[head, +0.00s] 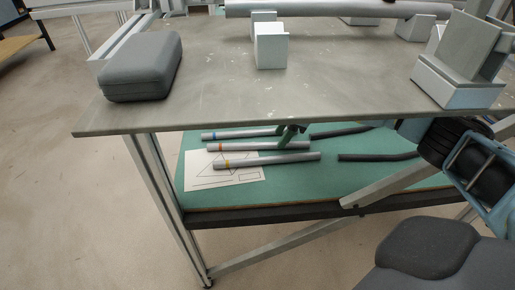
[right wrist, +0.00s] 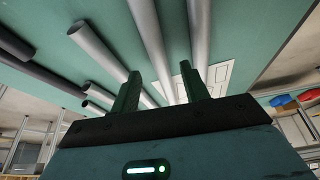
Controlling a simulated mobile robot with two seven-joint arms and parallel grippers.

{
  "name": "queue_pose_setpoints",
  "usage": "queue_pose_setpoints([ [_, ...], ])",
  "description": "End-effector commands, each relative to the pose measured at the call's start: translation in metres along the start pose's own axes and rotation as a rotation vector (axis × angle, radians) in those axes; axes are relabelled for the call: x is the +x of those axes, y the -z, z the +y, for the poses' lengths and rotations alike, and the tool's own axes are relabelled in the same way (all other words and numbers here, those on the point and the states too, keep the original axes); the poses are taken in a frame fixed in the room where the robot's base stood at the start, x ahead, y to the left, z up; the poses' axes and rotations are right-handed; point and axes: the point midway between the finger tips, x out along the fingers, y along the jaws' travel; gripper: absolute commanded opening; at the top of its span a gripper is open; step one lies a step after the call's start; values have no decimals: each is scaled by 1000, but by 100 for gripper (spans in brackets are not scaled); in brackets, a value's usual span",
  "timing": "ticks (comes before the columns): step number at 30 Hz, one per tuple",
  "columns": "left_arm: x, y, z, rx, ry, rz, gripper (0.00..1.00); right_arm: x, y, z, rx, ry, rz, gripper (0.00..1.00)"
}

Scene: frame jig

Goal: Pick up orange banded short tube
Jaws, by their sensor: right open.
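The orange banded short tube (head: 258,147) is grey, with an orange band near its left end. It lies on the green mat of the lower shelf, between a blue banded tube (head: 240,134) and a yellow banded tube (head: 268,159). My right gripper (head: 290,137) is open near the orange banded tube's right part, partly covering it. In the right wrist view, a grey tube (right wrist: 152,40) passes between the open fingers (right wrist: 158,92); no bands show there, so I cannot tell which tube it is. My left gripper is not in view.
The tabletop (head: 230,100) overhangs the shelf, bearing a grey case (head: 142,66) and white blocks (head: 271,46). Dark tubes (head: 380,157) lie right of the grey tubes. A drawing sheet (head: 205,175) lies on the green mat (head: 300,185). A table leg (head: 165,195) stands at left.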

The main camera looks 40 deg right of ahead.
Motion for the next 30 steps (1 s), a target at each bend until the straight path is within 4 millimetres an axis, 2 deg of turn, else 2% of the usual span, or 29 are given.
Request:
queue_pose_setpoints([
  [1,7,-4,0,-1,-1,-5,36,13,-3,-1,0,4,-3,45],
  [4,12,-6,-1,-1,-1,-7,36,24,-3,-1,0,4,-3,45],
  [12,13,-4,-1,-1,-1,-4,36,26,-1,0,0,0,-1,45],
  [22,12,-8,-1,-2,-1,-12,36,26,-1,-1,0,1,-1,2],
  [30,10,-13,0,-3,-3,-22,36,25,-1,0,0,0,0,0],
])
